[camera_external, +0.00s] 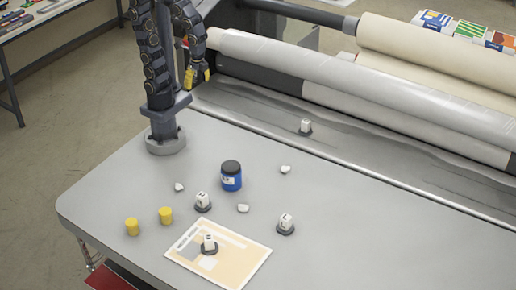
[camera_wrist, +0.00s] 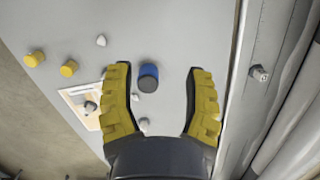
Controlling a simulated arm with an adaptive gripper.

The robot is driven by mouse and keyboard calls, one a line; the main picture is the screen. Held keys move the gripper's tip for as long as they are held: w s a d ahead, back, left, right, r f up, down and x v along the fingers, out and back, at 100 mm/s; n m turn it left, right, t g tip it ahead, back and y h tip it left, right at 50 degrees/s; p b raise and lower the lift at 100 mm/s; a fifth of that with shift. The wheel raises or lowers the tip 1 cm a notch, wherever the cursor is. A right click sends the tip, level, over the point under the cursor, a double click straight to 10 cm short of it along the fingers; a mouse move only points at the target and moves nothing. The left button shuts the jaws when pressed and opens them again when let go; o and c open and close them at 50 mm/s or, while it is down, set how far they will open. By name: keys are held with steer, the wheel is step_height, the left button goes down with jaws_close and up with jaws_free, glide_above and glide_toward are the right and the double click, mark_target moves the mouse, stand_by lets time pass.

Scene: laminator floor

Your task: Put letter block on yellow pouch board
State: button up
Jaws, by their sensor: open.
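White letter blocks on dark round bases show in the external view: one (camera_external: 203,201) beside the blue jar, one (camera_external: 286,223) at right, and one (camera_external: 305,127) on the laminator bed, which also shows in the wrist view (camera_wrist: 260,73). A further letter block (camera_external: 209,243) stands on the yellow pouch board (camera_external: 247,255); the board shows in the wrist view (camera_wrist: 76,92). The letters are too small to read. My gripper (camera_external: 199,76) is high beside the arm column, open and empty. In the wrist view its yellow fingers (camera_wrist: 160,75) are spread, with the jar far below between them.
A blue jar (camera_external: 231,180) with a dark lid stands mid-table. Two yellow cylinders (camera_external: 132,227) (camera_external: 166,216) stand left of the board. Small white lumps (camera_external: 179,187) (camera_external: 243,208) (camera_external: 285,169) lie around the jar. Large rollers (camera_external: 350,80) line the back. The table's right front is clear.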

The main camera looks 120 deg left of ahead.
steer(key=s+f+n, duration=0.1)
steer(key=s+n, duration=0.2)
steer(key=s, duration=0.4)
steer(key=shift+f+h, duration=0.25)
steer(key=shift+h, duration=0.15)
